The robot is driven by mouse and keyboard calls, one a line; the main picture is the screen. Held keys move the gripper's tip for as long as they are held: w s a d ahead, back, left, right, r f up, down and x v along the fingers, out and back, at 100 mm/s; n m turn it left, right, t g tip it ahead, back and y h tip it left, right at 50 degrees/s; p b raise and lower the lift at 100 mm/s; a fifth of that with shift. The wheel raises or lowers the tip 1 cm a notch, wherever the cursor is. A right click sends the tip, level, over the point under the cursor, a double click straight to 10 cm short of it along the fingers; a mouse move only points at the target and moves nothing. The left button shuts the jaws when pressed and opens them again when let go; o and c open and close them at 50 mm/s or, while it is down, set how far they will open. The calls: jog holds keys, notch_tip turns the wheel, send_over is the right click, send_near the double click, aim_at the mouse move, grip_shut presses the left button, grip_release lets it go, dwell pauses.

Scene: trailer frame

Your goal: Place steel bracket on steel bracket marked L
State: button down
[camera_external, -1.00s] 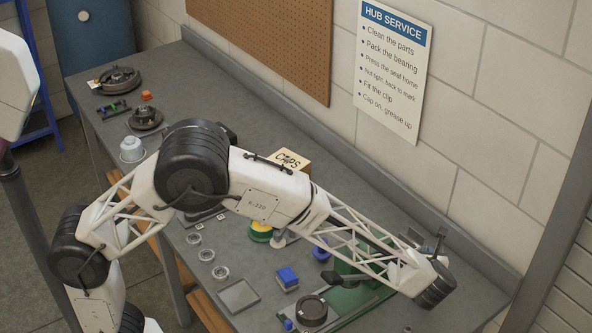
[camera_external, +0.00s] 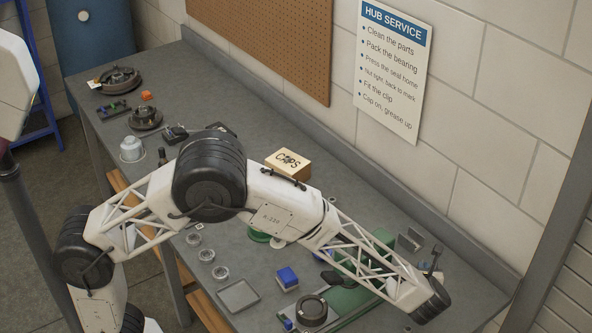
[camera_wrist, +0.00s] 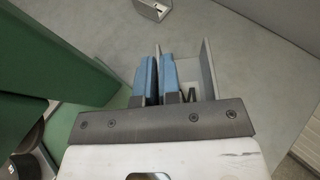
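In the wrist view, my gripper (camera_wrist: 159,77) has its two blue-padded fingers close together, with a thin strip showing between them. A second grey bracket (camera_wrist: 153,9) stands apart on the bench at the top of the wrist view. A grey upright bracket (camera_external: 410,241) also shows on the bench in the external view, beyond my forearm. I see no readable L mark.
A large green fixture (camera_wrist: 45,50) is close on the left of the wrist view. Bare bench surrounds the second bracket.

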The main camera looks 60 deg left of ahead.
jog(key=shift+f, duration=0.1)
jog(key=shift+f, duration=1.75)
jog(key=shift+f, duration=0.1)
jog(key=c, duration=1.3)
grip_release()
jog(key=v, duration=1.2)
